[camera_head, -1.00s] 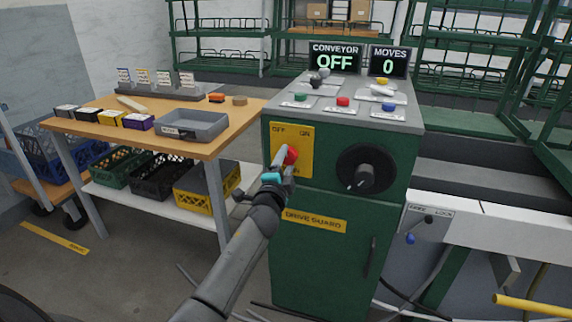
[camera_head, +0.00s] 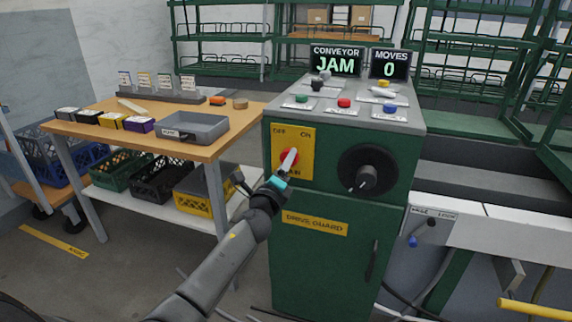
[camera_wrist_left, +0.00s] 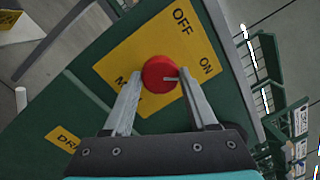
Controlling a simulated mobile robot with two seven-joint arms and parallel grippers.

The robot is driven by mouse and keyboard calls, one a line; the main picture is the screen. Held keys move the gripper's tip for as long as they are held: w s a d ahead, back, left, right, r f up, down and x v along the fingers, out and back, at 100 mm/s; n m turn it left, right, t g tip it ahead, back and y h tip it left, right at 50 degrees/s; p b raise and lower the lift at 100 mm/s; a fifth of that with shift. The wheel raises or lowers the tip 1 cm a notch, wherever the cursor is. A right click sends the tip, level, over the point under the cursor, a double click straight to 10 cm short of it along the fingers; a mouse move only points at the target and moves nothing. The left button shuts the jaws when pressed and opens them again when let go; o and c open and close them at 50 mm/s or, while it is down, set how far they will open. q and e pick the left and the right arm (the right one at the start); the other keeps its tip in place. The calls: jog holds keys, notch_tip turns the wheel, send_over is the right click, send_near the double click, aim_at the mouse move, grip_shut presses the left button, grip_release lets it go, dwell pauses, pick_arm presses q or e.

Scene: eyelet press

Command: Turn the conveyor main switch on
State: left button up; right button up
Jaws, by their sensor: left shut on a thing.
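The conveyor main switch is a red round knob (camera_head: 285,158) on a yellow plate (camera_head: 305,138) marked OFF and ON, on the front of the green cabinet (camera_head: 325,265). My left gripper (camera_head: 291,160) reaches it from below, its fingers partly covering it. In the left wrist view the knob (camera_wrist_left: 159,73) lies between the fingertips of my left gripper (camera_wrist_left: 160,84), which is shut on it. A light mark on the knob points toward the ON side. The conveyor display (camera_head: 336,62) reads JAM. My right gripper is not in view.
A black handwheel (camera_head: 367,170) sits right of the switch. Coloured buttons (camera_head: 344,103) are on the cabinet top, below the MOVES display (camera_head: 389,64) reading 0. A wooden table (camera_head: 215,145) with a grey tray (camera_head: 190,129) stands left; a white-faced conveyor (camera_head: 480,225) is right.

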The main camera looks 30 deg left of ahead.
pick_arm(q)
jog(key=shift+m, duration=0.3)
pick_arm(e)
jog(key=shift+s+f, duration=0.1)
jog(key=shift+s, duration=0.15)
pick_arm(q)
jog(key=o, duration=1.4)
jog(key=shift+c, duration=0.2)
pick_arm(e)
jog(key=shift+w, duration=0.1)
pick_arm(q)
jog(key=p+v, duration=0.1)
jog(key=v, duration=1.4)
jog(key=shift+s, duration=0.15)
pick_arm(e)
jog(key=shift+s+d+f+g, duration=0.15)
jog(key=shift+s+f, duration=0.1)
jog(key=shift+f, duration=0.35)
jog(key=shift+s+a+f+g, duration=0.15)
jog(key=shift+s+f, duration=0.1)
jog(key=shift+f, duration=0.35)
